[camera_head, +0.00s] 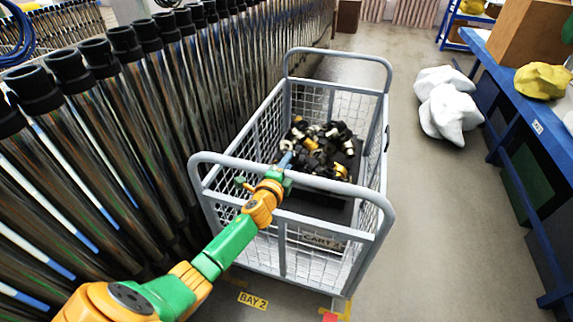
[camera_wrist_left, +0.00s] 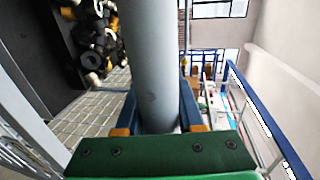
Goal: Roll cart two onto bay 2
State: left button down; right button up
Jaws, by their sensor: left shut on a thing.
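The grey wire-mesh cart (camera_head: 375,215) stands in the aisle, with a "CART" label (camera_head: 318,240) on its near side; I cannot read the number clearly. Its near handle rail (camera_head: 335,187) crosses in front of me. My left gripper (camera_head: 283,173) is shut on this rail, left of its middle. In the left wrist view the grey rail (camera_wrist_left: 152,50) runs between the fingers of the gripper (camera_wrist_left: 160,108). A yellow "BAY 2" floor label (camera_head: 252,300) lies just in front of the cart's near end. My right gripper is out of view.
Black and brass fittings (camera_head: 320,150) lie in the cart. A rack of shiny tubes (camera_head: 110,130) runs close along the left side. A blue workbench (camera_head: 500,95) stands at the right, with white sacks (camera_head: 447,105) on the floor beside it. Bare floor lies right of the cart.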

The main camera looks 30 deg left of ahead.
pick_arm(q)
jog(key=shift+s+d, duration=0.15)
jog(key=shift+s, duration=0.1)
jog(key=c, duration=1)
grip_release()
jog(key=shift+s, duration=0.1)
jog(key=o, duration=0.5)
jog(key=shift+d+r, duration=0.2)
jog(key=shift+d, duration=0.05)
jog(key=shift+s, duration=0.1)
jog(key=p+v, duration=0.1)
jog(key=v, duration=0.6)
